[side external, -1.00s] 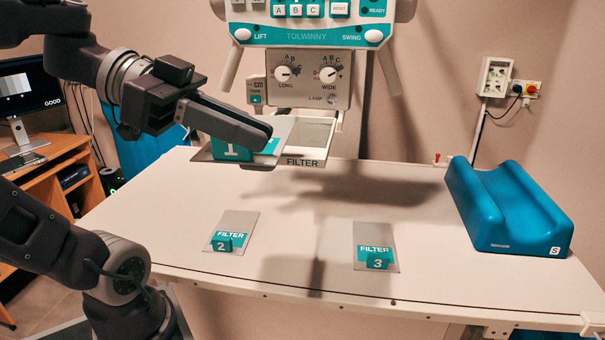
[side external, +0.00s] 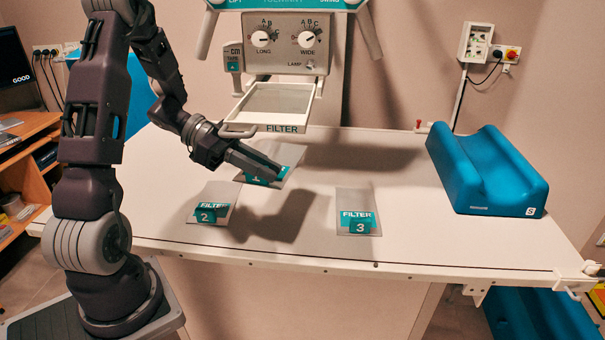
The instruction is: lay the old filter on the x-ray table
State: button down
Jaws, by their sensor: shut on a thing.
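The filter marked 1 (side external: 283,158) is a grey plate with a teal label and handle. My gripper (side external: 268,171) is shut on its handle end, and the fingers hide part of the label. The plate is low over the x-ray table (side external: 430,240), behind filters 2 and 3; I cannot tell whether it touches the surface. Filter 2 (side external: 222,192) lies flat on the table at the left. Filter 3 (side external: 356,195) lies flat to the right of it. The filter tray (side external: 281,103) under the x-ray head is empty.
A blue cushion marked S (side external: 487,171) stands on the right of the table. The x-ray head with its dials (side external: 285,41) hangs above the back. The table is clear between filter 3 and the cushion, and along the front edge.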

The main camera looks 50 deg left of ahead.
jog(key=w+d+f+n+t+y, duration=0.3)
jog(key=w+f, duration=0.3)
jog(key=w, duration=0.2)
jog(key=a+f+n+y, duration=0.1)
jog(key=f, duration=0.2)
jog(key=a+f+n+t+y, duration=0.1)
jog(key=f, duration=0.3)
jog(key=w+a+f+n+y, duration=0.1)
jog(key=f, duration=0.2)
jog(key=shift+w+a+f+t, duration=0.1)
jog(key=shift+a+f+t, duration=0.1)
jog(key=shift+f+t, duration=0.15)
jog(key=c, duration=1.4)
grip_release()
jog(key=shift+f, duration=0.1)
